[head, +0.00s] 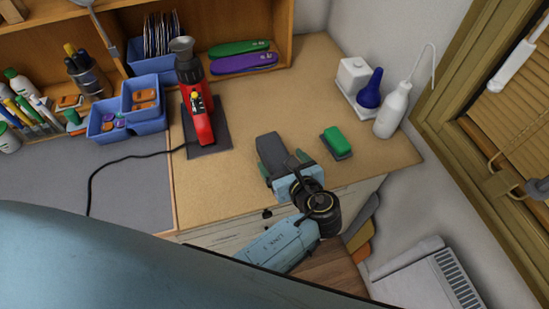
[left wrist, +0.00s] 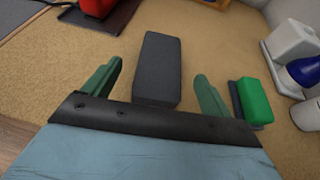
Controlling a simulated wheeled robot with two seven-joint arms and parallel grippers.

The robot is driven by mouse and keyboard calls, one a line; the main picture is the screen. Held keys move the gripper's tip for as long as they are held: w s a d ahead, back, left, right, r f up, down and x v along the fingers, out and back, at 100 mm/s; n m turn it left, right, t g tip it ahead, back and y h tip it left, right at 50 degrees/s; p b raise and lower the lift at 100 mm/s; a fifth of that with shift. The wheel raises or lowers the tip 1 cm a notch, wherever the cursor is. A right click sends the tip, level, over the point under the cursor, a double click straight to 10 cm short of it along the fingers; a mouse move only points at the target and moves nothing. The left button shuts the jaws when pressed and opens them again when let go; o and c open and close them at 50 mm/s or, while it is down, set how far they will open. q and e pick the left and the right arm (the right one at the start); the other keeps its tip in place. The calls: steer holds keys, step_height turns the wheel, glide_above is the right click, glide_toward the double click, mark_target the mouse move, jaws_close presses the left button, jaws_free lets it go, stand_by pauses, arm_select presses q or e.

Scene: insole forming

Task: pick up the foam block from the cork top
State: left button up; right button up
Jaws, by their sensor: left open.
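The foam block, a dark grey oblong block (head: 270,148), lies on the cork top (head: 240,192) near its front edge. It also shows in the left wrist view (left wrist: 158,67), its long side running away from my gripper. My left gripper (head: 282,160) is open, with its green fingers on either side of the block's near end. In the left wrist view a gap shows between each finger and the block (left wrist: 157,72). I cannot tell how high the fingers are above the cork. My right gripper is not in view.
A green block on a dark base (head: 335,140) lies just right of my left gripper. A red tool (head: 196,112) stands on a dark pad behind to the left. White and blue bottles (head: 370,90) stand at the right. The cork between is mostly clear.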

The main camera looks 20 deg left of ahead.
mark_target(276, 153)
arm_select(q)
steer(key=b+x, duration=0.3)
steer(key=shift+d+f, duration=0.15)
steer(key=shift+f, duration=0.2)
steer(key=shift+b+x, duration=0.5)
steer(key=shift+x, duration=0.3)
steer(key=shift+r, duration=0.2)
steer(key=c, duration=1.1)
